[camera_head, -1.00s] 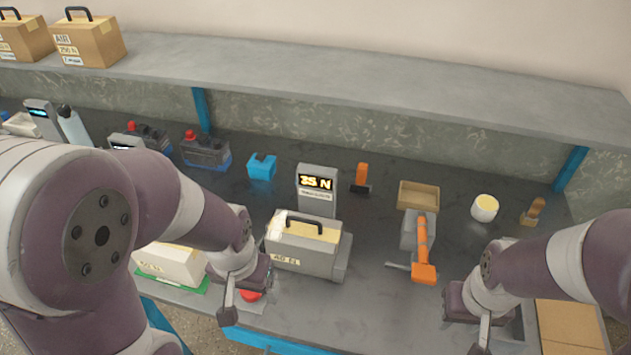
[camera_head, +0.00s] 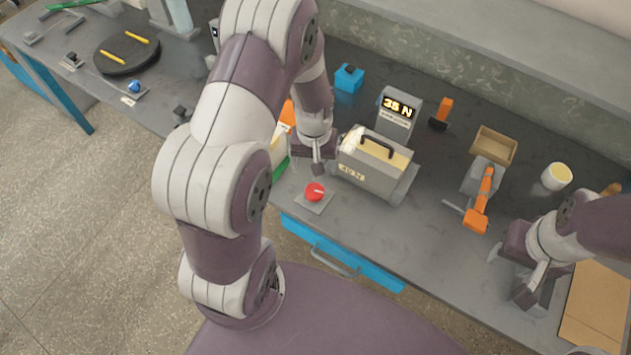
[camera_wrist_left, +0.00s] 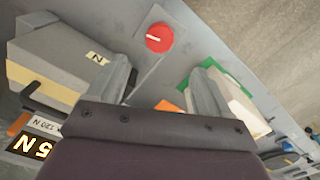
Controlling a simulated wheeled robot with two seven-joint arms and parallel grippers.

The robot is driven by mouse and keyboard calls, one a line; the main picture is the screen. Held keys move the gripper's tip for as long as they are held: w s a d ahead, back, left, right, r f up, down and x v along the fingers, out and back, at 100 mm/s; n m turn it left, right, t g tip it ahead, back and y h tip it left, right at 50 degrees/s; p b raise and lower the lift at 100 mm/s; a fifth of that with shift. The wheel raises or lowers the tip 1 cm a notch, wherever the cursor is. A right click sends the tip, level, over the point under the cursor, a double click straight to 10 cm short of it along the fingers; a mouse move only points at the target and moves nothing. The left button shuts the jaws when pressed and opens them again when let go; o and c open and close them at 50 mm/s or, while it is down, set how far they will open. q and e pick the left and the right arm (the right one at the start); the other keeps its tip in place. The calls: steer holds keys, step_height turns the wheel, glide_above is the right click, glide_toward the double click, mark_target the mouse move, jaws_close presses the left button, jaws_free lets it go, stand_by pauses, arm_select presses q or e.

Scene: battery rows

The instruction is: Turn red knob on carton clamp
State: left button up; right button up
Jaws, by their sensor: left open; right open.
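The red knob (camera_head: 315,192) sits on a small grey plate near the table's front edge, beside a grey clamp that holds a case labelled 40 N (camera_head: 372,163). The knob also shows in the left wrist view (camera_wrist_left: 159,38), with a white mark on its face, beyond and between the fingertips. My left gripper (camera_head: 318,163) is open and empty, just behind and above the knob, apart from it. Its fingers show in the left wrist view (camera_wrist_left: 160,82). My right gripper (camera_head: 510,278) is open near the front edge at the right, far from the knob.
An orange-handled tool (camera_head: 482,200), a wooden tray (camera_head: 494,146) and a white cup (camera_head: 557,176) are to the right. A blue drawer (camera_head: 340,258) is below the front edge. A round black disc (camera_head: 127,53) is far left.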

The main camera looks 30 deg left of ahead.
mark_target(314, 191)
arm_select(q)
step_height(314, 191, down, 12)
steer(key=shift+d+r+p, duration=0.1)
steer(key=shift+r+p, duration=0.1)
steer(key=shift+p, duration=0.45)
